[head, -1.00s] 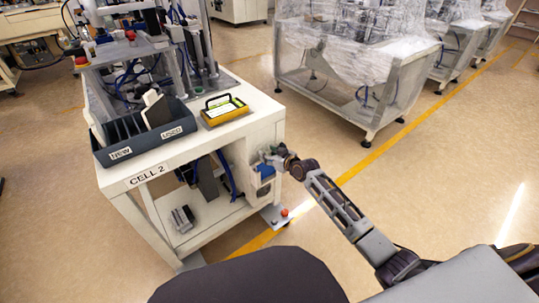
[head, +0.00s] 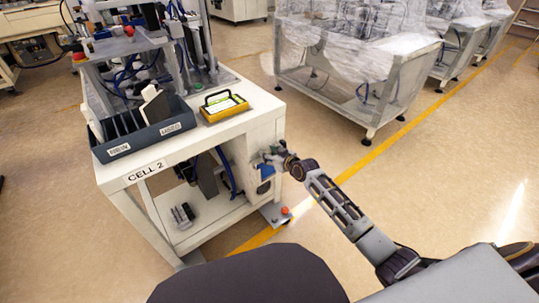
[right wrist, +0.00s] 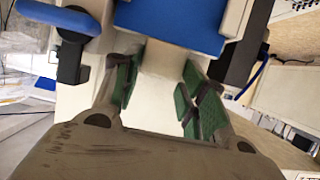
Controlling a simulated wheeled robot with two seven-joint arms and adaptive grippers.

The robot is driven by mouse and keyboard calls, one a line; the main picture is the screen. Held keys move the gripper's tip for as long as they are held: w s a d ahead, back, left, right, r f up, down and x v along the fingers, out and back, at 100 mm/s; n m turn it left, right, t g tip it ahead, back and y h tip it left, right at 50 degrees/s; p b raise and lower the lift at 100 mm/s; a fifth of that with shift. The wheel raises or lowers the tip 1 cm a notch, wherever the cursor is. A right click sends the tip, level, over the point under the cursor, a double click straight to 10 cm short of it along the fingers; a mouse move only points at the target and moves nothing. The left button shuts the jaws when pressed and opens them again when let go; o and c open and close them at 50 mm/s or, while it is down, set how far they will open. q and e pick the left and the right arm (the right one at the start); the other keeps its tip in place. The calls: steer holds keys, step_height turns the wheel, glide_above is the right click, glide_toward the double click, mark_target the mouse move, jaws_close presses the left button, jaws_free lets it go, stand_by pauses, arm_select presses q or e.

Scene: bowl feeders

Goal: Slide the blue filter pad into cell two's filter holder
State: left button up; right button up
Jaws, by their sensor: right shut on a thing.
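My right gripper (head: 275,155) is at the side panel of the white CELL 2 stand (head: 205,151). In the right wrist view its green-padded fingers (right wrist: 160,92) stand either side of a pale strip that leads up to the blue filter pad (right wrist: 170,30), and they are shut on the pad's pale part. The pad lies between a beige edge (right wrist: 236,20) and a dark part; these look like the filter holder, but how deep the pad sits is unclear. In the head view a small blue patch (head: 266,171) shows just below the gripper. My left gripper is out of view.
A dark bin marked NEW and USED (head: 145,135) and a yellow-framed device (head: 224,105) stand on the stand's top. A blue rounded part (right wrist: 62,22) is left of the pad. Plastic-wrapped machines (head: 355,70) stand behind; the floor at right is clear.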

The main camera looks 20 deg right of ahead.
steer(key=o, duration=1.1)
steer(key=v, duration=1.2)
stand_by(0.4)
stand_by(0.8)
